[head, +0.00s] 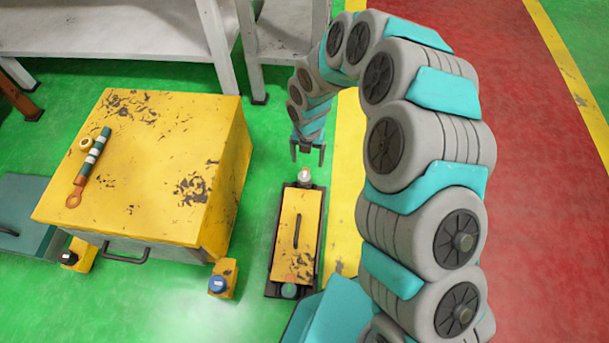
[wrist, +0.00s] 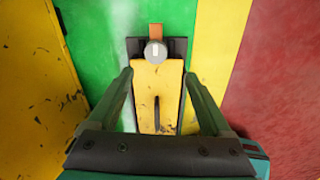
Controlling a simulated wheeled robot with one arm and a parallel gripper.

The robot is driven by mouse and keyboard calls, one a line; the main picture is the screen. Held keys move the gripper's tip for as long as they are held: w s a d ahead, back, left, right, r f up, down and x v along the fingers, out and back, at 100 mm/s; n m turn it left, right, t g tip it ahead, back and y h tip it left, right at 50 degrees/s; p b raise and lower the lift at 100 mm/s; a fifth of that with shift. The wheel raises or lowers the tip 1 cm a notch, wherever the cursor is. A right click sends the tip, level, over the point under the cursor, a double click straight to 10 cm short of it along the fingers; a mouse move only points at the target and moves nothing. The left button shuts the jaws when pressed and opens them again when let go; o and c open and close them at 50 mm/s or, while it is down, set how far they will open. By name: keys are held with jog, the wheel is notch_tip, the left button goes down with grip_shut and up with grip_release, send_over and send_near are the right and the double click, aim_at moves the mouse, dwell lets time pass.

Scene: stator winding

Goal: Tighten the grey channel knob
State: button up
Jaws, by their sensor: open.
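A grey round knob (wrist: 154,52) with a white mark on top sits at the far end of a long yellow plate on a dark base. An orange piece (wrist: 156,31) shows just beyond it. In the head view the knob (head: 304,175) is at the plate's upper end. My gripper (head: 308,149) hangs above that end, apart from the knob. In the wrist view my gripper (wrist: 158,76) is open and empty, its two fingers spread either side of the yellow plate (wrist: 146,85), with the knob ahead between them.
A green knob (head: 289,291) is at the plate's near end. To the left stands a large yellow cabinet (head: 150,150) with a banded tool (head: 90,165) on top. Small yellow feet carry a blue knob (head: 217,284) and a black knob (head: 67,257). Grey tables (head: 130,30) stand behind.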

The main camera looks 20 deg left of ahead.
aim_at(304, 176)
jog(key=shift+a+f+n, duration=0.25)
jog(key=shift+f+n, duration=0.05)
jog(key=shift+f, duration=0.3)
jog(key=shift+a+f+n, duration=0.2)
jog(key=shift+f+n, duration=0.1)
jog(key=shift+f, duration=0.3)
notch_tip(304, 176, down, 7)
jog(key=shift+s+f+b, duration=0.1)
jog(key=shift+f+b, duration=0.05)
jog(key=shift+b, duration=0.3)
grip_shut()
